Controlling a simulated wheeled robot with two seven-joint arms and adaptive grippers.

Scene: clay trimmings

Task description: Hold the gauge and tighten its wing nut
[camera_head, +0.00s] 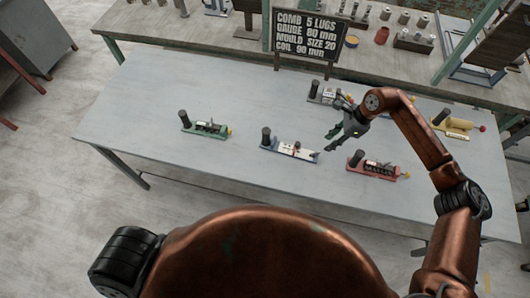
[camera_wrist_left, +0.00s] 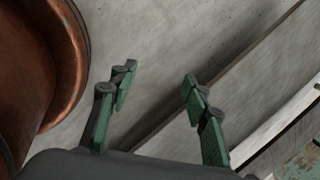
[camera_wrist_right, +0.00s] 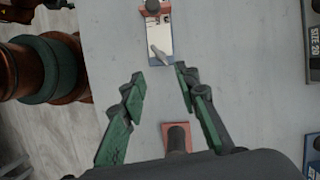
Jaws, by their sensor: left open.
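Several gauge-like devices with dark upright knobs lie on the grey table. A white and blue one (camera_head: 290,151) is near the middle, a green one (camera_head: 205,129) to its left, a red one (camera_head: 373,168) to its right. Which is the task's gauge, and its wing nut, I cannot tell. My right gripper (camera_head: 336,132) is open and empty above the table, right of and behind the white and blue device. In the right wrist view a white-faced device (camera_wrist_right: 159,35) with a grey pointed part lies beyond the fingertips. My left gripper (camera_wrist_left: 157,90) is open and empty over the floor.
A black sign (camera_head: 309,36) at the table's back edge reads comb 5 lugs, gauge 80 mm, mould size 20, coil 90 mm. A yellow device (camera_head: 457,126) lies at the right. A further device (camera_head: 325,94) is behind my right gripper. The table's left end is clear.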

